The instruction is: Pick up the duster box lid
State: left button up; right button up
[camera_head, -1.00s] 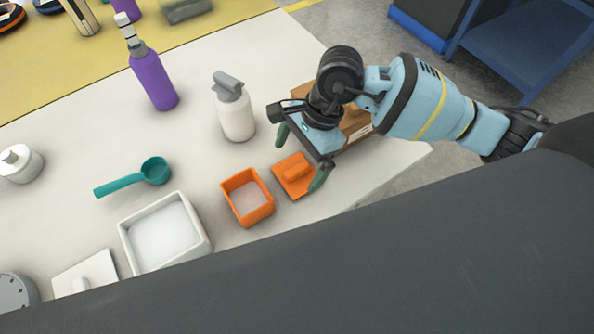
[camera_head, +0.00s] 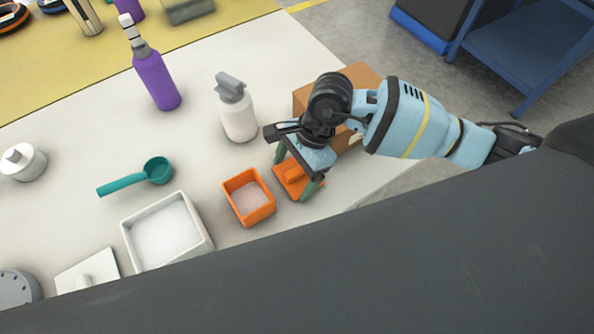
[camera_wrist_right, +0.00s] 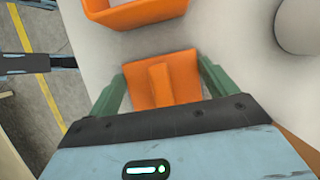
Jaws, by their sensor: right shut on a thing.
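The duster box lid is an orange square with a raised bar handle (camera_head: 290,174). It lies at the near right edge of the white table, right of the open orange box (camera_head: 248,198). My right gripper (camera_head: 294,173) points down over the lid, with its green fingers on opposite sides. In the right wrist view the lid (camera_wrist_right: 161,85) sits between the two fingers, which are shut on its side edges. The orange box shows beyond it in that view (camera_wrist_right: 135,12). I cannot tell any gap between lid and table. My left gripper is not in view.
A cardboard box (camera_head: 357,74) stands behind my right gripper. A white spray bottle (camera_head: 237,118) and a purple bottle (camera_head: 156,80) stand further left. A teal scoop (camera_head: 140,176), a white box (camera_head: 165,235) and a white lid (camera_head: 88,272) lie to the left.

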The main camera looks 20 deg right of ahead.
aim_at(294, 171)
jog(key=shift+r, duration=0.1)
notch_tip(294, 171, up, 9)
jog(key=shift+f, duration=0.15)
jog(key=shift+r, duration=0.6)
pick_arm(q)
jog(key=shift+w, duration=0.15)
